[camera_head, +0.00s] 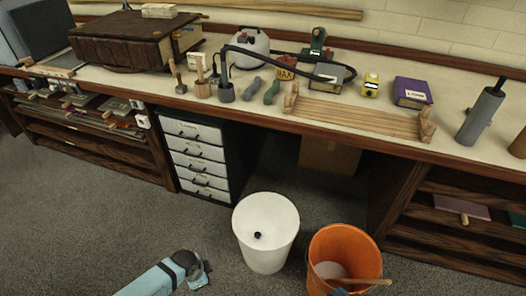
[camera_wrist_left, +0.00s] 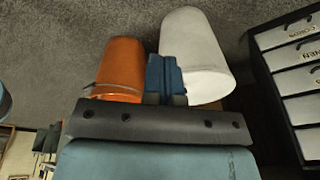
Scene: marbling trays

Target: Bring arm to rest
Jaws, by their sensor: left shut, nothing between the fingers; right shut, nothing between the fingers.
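My left gripper (camera_wrist_left: 163,68) shows in the left wrist view. Its two blue fingers are together, shut with nothing between them. Behind the fingers in that view are the orange bucket (camera_wrist_left: 120,60) and the white bin (camera_wrist_left: 205,50); the gripper touches neither as far as I can see. In the head view a light blue arm link of mine comes in at the lower left, over the floor. A small blue tip of my right gripper (camera_head: 340,291) shows at the bottom edge, in front of the orange bucket (camera_head: 318,258). It is shut and empty; most of it is out of frame.
The white bin (camera_head: 262,240) stands on the carpet beside the orange bucket, which holds a stick. The long bench (camera_head: 300,120) behind carries a press, tools, a wooden rack (camera_head: 350,122) and a purple box (camera_head: 411,92). A drawer cabinet (camera_head: 200,160) stands below. Carpet at left is clear.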

